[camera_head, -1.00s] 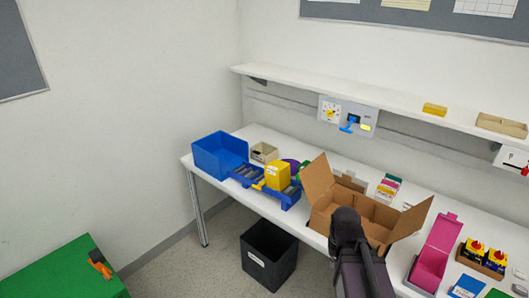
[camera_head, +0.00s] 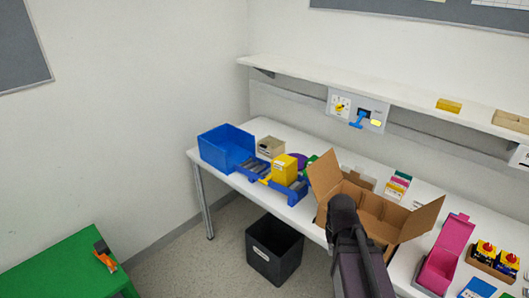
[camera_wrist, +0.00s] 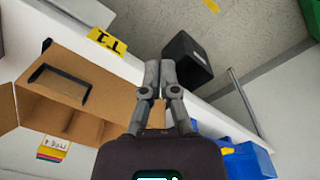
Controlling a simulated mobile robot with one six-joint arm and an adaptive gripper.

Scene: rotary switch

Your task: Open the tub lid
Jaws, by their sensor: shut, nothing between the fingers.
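My gripper (camera_wrist: 160,68) is shut and empty in the wrist view, its two grey fingers side by side over the floor near the bench edge. In the head view my dark arm covers it. No object is clearly marked as the tub. A small beige container (camera_head: 270,147) stands behind the blue conveyor at the left of the bench; its top is too small to read. A magenta box (camera_head: 440,262) with its lid (camera_head: 455,234) standing up is on the right of the bench. My gripper touches neither.
An open cardboard box (camera_head: 380,212) stands on the bench beside my arm. A blue bin (camera_head: 226,146) and a yellow box (camera_head: 284,169) are to the left. A black bin (camera_head: 274,250) is on the floor. A green table (camera_head: 62,266) is at left.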

